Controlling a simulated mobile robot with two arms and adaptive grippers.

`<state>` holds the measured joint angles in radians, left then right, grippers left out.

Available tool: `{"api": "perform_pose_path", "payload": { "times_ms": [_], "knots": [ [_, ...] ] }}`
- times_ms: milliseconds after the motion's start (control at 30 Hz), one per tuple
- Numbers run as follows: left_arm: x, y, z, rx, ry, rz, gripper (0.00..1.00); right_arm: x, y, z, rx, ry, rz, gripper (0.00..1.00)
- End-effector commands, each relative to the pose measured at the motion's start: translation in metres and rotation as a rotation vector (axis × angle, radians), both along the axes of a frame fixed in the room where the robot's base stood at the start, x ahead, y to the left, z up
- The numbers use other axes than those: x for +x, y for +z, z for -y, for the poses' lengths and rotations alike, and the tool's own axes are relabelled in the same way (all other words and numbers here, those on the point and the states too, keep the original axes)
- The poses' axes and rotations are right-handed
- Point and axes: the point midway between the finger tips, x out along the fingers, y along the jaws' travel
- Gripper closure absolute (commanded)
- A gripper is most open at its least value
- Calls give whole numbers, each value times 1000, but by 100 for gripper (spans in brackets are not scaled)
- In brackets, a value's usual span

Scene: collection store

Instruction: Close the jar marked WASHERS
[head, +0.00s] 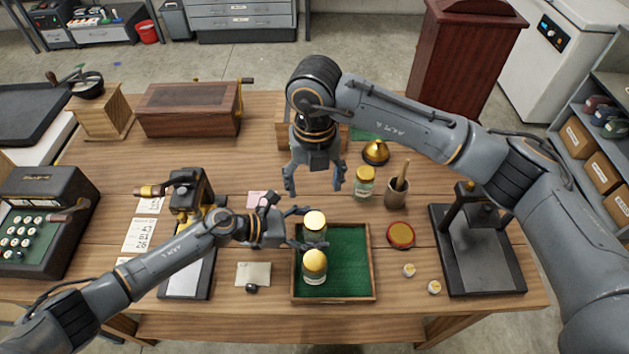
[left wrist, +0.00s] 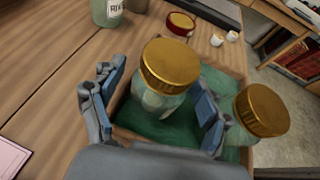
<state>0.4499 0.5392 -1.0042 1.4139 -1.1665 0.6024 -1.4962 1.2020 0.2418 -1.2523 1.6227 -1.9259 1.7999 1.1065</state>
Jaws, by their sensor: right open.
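Two glass jars with gold lids stand in a green-lined wooden tray (head: 372,265): a back jar (head: 315,220) and a front jar (head: 315,265). I cannot read their labels. My left gripper (head: 309,228) is open around the back jar, one finger on each side; in the left wrist view a gap shows between a finger and this jar (left wrist: 168,70). The front jar (left wrist: 262,112) stands just outside the other finger. My right gripper (head: 315,184) is open and empty above the table, behind the tray. Another gold-lidded jar (head: 364,183) stands behind the tray; its label starts "RI" in the wrist view.
A red round tin (head: 401,236) and two small white pieces (head: 409,270) lie right of the tray. A cup with a pestle (head: 397,192), a brass funnel (head: 375,152) and a black press (head: 478,250) stand farther right or back. A card (head: 253,274) lies left of the tray.

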Motion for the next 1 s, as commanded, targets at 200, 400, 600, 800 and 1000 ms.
{"api": "perform_pose_path", "payload": {
  "times_ms": [200, 400, 600, 800, 1000],
  "knots": [
    [0, 0, 0, 0, 0, 0, 22, 0, 0, 0, 0, 0, 0, 29],
    [-2, 4, -11, 1, 1, 0, 22, 0, 0, 0, 0, 0, 0, 29],
    [-10, 18, -48, 3, 2, -1, 22, 0, 0, 0, 0, 0, 0, 29],
    [-19, 34, -84, 3, 1, -1, 22, 0, 0, 0, 0, 0, 0, 29],
    [-23, 43, -105, 1, 1, -2, 22, 0, 0, 0, 0, 0, 0, 29]
  ]
}}
